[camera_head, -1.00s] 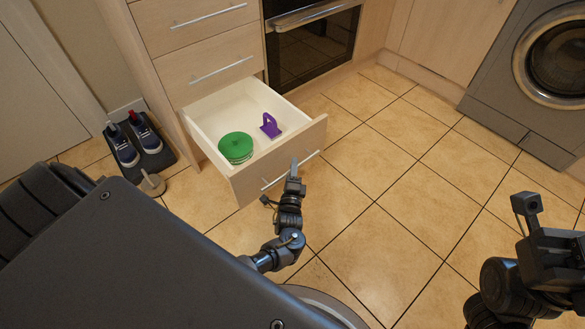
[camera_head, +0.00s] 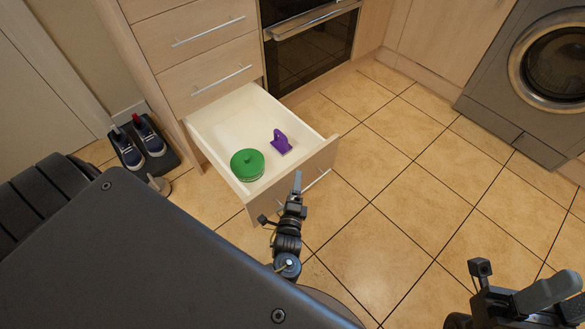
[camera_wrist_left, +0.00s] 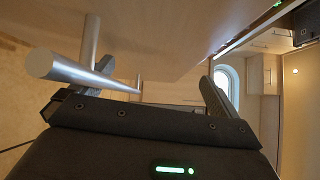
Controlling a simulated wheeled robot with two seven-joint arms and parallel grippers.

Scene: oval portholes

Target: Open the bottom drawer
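The bottom drawer (camera_head: 216,106) is pulled well out of the wood cabinet in the head view. Its bar handle (camera_head: 318,179) is on the front panel (camera_head: 320,160), partly hidden by my left gripper (camera_head: 297,186). In the left wrist view the silver handle (camera_wrist_left: 72,72) crosses the left side, close to my left gripper (camera_wrist_left: 150,95). Its fingers are spread wide, and I cannot tell whether they touch the bar. My right gripper (camera_head: 548,294) is at the lower right, away from the drawer; its finger gap is unclear.
A green-lidded round container (camera_head: 247,164) and a purple object (camera_head: 281,142) lie inside the drawer. Two closed drawers (camera_head: 207,75) are above it. Shoes on a dark mat (camera_head: 168,160) are at left. Tiled floor to the right is clear up to the washing machine (camera_head: 530,85).

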